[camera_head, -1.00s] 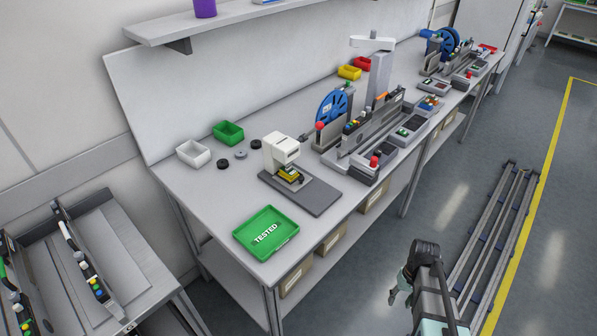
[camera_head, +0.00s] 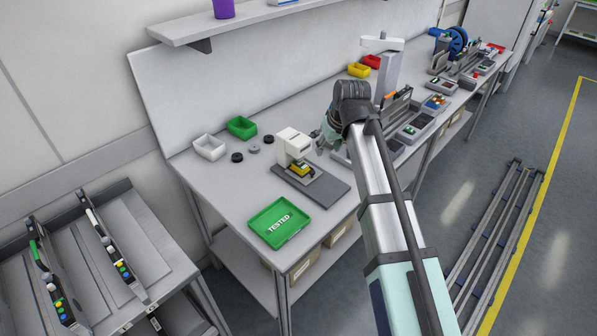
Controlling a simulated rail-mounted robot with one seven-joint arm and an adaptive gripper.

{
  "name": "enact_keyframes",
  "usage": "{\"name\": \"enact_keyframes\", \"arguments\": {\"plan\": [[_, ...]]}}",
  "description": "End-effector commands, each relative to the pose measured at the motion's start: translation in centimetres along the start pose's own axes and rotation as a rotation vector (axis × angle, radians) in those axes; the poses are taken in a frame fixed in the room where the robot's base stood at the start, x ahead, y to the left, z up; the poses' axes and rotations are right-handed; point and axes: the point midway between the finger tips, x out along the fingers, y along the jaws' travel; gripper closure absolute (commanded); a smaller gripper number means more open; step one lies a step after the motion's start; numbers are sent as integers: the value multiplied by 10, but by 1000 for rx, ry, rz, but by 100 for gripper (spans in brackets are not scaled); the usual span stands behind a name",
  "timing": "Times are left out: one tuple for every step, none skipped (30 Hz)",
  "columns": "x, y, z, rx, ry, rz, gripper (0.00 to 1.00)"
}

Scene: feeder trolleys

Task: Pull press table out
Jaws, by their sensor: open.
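The press (camera_head: 294,146) is a white upright unit on a dark grey base plate (camera_head: 325,190) on the bench. A yellow and black part (camera_head: 301,170) sits under its head. The part and its small table stay close in under the head. My gripper (camera_head: 322,143) is just right of the press head, partly hidden behind my wrist, with its fingers open. I cannot tell whether it touches the press. My arm reaches up from the bottom right across the bench edge.
A green tray marked TESTED (camera_head: 281,222) lies in front of the press. A white bin (camera_head: 209,147), a green bin (camera_head: 241,127) and small dark discs (camera_head: 237,157) are behind left. Grey machine equipment (camera_head: 413,128) stands right. A trolley (camera_head: 150,245) is at lower left.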

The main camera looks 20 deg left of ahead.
Motion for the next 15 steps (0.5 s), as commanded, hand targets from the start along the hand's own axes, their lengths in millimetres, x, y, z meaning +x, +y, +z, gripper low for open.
{"name": "enact_keyframes", "arguments": {"plan": [[-7,-3,-5,-6,11,1,53],[-8,-4,-6,-8,15,1,53],[-10,-5,-7,-10,18,2,53],[-9,-5,-8,-11,19,1,53],[-8,-5,-8,-11,20,1,53],[-6,-5,-8,-11,20,1,53],[-4,-5,-9,-11,20,1,53],[0,-5,-9,-11,20,1,53],[4,-5,-8,-11,18,1,53],[8,-5,-8,-11,18,1,53],[12,-5,-8,-11,17,1,53],[18,-5,-9,-11,18,1,53],[23,-5,-9,-11,17,1,53],[28,-5,-9,-11,16,1,53],[35,-5,-10,-11,17,1,53]]}}
